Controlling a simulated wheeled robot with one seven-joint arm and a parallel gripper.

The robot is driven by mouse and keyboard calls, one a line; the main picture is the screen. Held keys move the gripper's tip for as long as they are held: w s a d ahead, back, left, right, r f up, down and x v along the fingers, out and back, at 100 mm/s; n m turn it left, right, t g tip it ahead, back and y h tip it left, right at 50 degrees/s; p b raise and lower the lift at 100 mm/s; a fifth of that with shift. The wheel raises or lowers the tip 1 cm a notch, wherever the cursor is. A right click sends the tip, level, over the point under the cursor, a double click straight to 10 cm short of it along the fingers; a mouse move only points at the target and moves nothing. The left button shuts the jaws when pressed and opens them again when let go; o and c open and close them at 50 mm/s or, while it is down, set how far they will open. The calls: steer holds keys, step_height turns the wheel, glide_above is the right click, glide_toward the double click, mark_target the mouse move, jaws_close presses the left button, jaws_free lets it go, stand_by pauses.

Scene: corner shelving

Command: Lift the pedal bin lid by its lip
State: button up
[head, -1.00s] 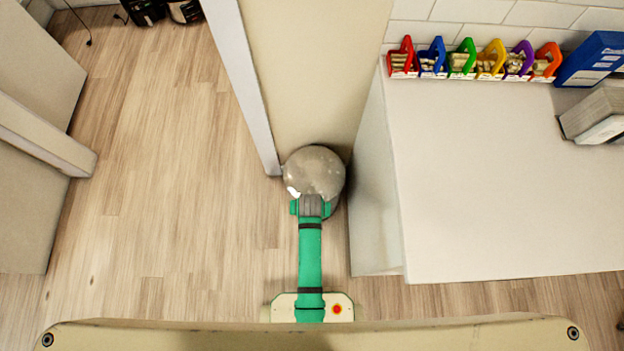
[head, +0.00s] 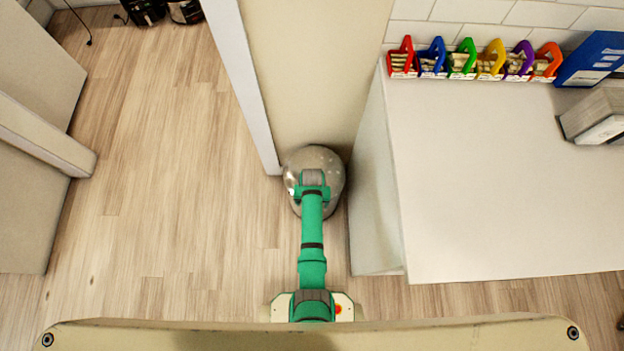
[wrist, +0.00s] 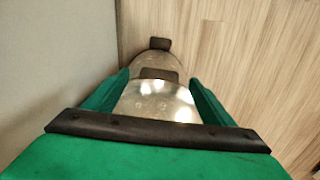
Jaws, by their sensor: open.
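The pedal bin is a round metal bin, and its shiny grey lid (head: 322,157) shows in the head view beyond and around the end of my arm. In the wrist view the lid (wrist: 155,100) looks closed. A dark lip (wrist: 158,74) stands at its edge, and a dark pedal (wrist: 160,43) shows beyond the body. My gripper (wrist: 160,84) is open, with its green fingers either side of the lip and nothing held. I cannot tell whether a finger touches the lid. In the head view my wrist hides the fingertips and the lip.
A white counter (head: 500,180) stands close on the right of the bin, with coloured holders (head: 475,62) along its back. A cream wall panel (head: 310,70) rises behind the bin. The wooden floor (head: 170,170) on the left is open.

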steer(key=shift+f, duration=1.3)
steer(key=c, duration=1.5)
steer(key=shift+d+r, duration=0.1)
